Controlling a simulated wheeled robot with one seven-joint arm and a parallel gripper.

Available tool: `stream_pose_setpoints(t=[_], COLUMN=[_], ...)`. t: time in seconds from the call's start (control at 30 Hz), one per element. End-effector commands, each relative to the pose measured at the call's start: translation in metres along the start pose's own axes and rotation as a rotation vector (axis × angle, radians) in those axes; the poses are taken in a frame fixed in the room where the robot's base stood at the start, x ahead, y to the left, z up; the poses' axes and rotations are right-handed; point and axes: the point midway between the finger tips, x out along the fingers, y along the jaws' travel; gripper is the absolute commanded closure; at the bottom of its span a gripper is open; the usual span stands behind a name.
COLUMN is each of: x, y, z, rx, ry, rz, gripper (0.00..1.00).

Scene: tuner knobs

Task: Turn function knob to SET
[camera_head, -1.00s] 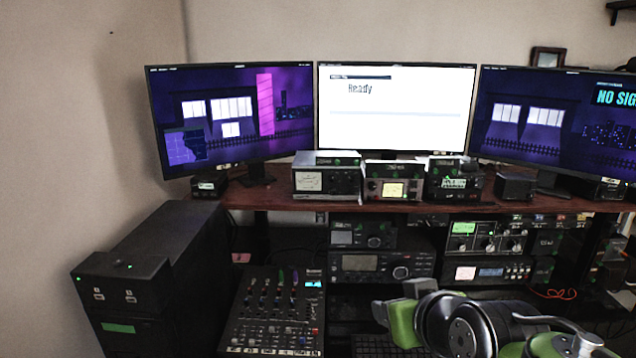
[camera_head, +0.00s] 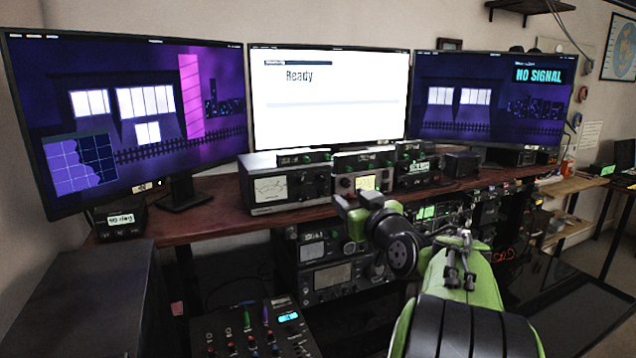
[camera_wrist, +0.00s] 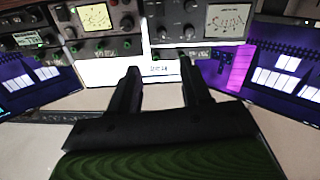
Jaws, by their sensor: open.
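My gripper (camera_wrist: 160,70) is open and empty in the wrist view, its two dark fingers pointing at the row of radio boxes on the desk shelf. A grey box with a white meter (camera_wrist: 224,20) and several dark knobs (camera_wrist: 190,32) lies beyond the fingertips, apart from them. Beside it is a box with a yellow meter (camera_wrist: 95,17) and dark knobs (camera_wrist: 127,20). In the head view the white-meter box (camera_head: 270,190) and yellow-meter box (camera_head: 366,183) stand side by side, with my arm in front. I cannot read knob labels, so which is the function knob is unclear.
Three monitors stand behind the boxes: left (camera_head: 150,110), middle reading "Ready" (camera_head: 330,115), right reading "NO SIGNAL" (camera_head: 490,130). More radio gear (camera_head: 330,275) sits under the wooden shelf (camera_head: 200,222). A mixer (camera_head: 250,335) is lower left.

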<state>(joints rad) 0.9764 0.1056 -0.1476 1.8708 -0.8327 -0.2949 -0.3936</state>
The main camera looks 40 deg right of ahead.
Motion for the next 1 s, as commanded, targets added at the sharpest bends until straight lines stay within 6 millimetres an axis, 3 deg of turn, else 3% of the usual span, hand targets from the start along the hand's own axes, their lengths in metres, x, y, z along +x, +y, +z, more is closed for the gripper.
stream_pose_setpoints(t=[0.3, 0.5, 0.87, 1.0], x=[0.083, 0.120, 0.129, 0.129], y=[-0.002, -0.002, -0.002, -0.002], z=[0.000, -0.001, 0.000, 0.000], rx=[0.001, 0.000, 0.001, 0.001], ry=[-0.001, -0.002, -0.002, -0.003], rz=[-0.005, -0.003, -0.002, -0.002], gripper=[0.52, 0.52, 0.52, 0.74])
